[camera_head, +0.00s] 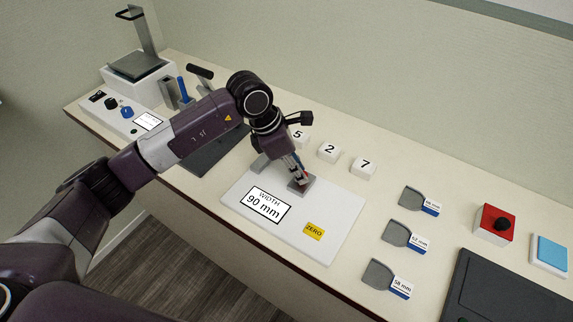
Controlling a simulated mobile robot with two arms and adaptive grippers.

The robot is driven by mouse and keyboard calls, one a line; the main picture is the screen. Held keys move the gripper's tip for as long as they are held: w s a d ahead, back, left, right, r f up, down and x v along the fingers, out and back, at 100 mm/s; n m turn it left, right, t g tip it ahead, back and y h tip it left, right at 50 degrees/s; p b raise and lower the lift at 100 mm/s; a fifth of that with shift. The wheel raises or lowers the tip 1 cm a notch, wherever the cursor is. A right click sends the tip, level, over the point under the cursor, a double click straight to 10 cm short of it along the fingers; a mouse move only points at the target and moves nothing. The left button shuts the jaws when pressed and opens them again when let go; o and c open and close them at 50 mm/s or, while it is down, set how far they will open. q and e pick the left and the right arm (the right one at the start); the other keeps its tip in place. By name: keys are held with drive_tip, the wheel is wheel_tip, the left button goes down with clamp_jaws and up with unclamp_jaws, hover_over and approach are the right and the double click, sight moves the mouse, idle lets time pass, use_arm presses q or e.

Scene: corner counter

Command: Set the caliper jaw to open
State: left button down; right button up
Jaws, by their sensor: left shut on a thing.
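The caliper is a white board (335,239) on the counter with a label reading "WIDTH 90 mm" (264,204) and a yellow "ZERO" tag (314,231). A grey jaw block (293,186) stands on its upper part, and another grey block (262,162) shows to its left, partly behind my arm. My left gripper (303,182) points down at the right-hand jaw block and is shut on it. The fingers hide part of the jaw. My right gripper is not in view.
White number blocks 5, 2 (328,152) and 7 (363,168) stand behind the board. Several grey-and-blue gauges (381,274) with mm labels lie to the right. A red box with a black knob (495,224), a blue-topped block (549,254) and a dark panel (505,295) are farther right. A scale-like stand (137,67) is at far left.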

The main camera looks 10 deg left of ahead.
use_arm(q)
drive_tip(key=shift+a, duration=0.1)
drive_tip(key=c, duration=1.7)
unclamp_jaws()
drive_tip(key=shift+r, duration=0.1)
drive_tip(key=v, duration=1.2)
drive_tip(key=shift+s, duration=0.1)
